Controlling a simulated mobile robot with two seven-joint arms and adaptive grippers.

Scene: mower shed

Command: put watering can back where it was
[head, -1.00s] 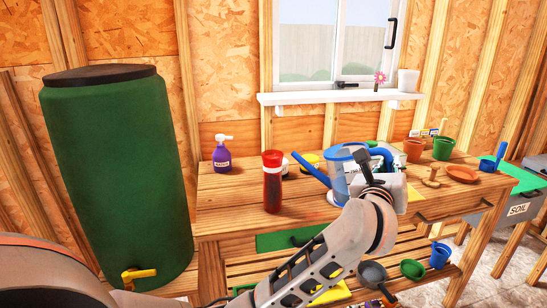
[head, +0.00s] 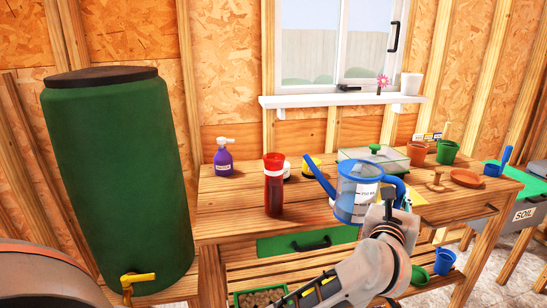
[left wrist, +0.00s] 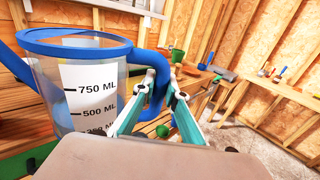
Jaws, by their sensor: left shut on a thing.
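The watering can (head: 348,200) is a clear jug with a blue rim, a long blue spout pointing left and a blue handle on its right. It is upright near the front edge of the wooden workbench (head: 235,205). I cannot tell whether its base touches the bench top. My left gripper (head: 389,196) is shut on the can's handle from the right. In the left wrist view the can (left wrist: 85,85) shows volume marks, and the gripper fingers (left wrist: 160,85) close around the blue handle. My right gripper is not in view.
A red bottle (head: 274,185) stands left of the spout, with a purple spray bottle (head: 223,158) farther left. A clear box (head: 350,158) is behind the can. Terracotta and green pots (head: 446,152) stand at the back right. A green barrel (head: 118,175) stands left of the bench.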

